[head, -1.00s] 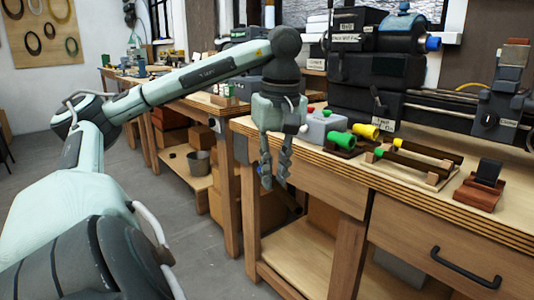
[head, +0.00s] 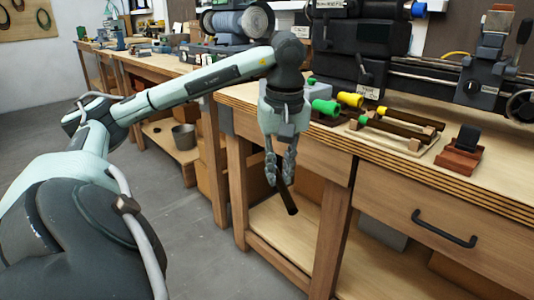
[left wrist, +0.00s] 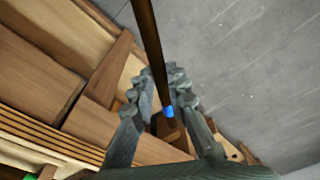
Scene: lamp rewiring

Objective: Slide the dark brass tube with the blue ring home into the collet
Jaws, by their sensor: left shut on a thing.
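My left gripper (head: 280,182) hangs in front of the bench edge, below the bench top. It is shut on a dark brass tube (head: 289,203), which slants down and to the right from the fingers. In the left wrist view the tube (left wrist: 150,40) runs between the fingers of the gripper (left wrist: 166,85), and its blue ring (left wrist: 168,111) shows near the end closer to the palm. A dark lathe (head: 360,45) stands on the bench, with a blue part (head: 419,10) at its right side. I cannot make out the collet opening. My right gripper is not in view.
Tubes with green (head: 325,107) and yellow (head: 350,99) ends lie in wooden holders on the bench. A red-brown block with a dark top (head: 462,155) stands to their right. The bench front has a drawer handle (head: 444,230). Floor is open at the left.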

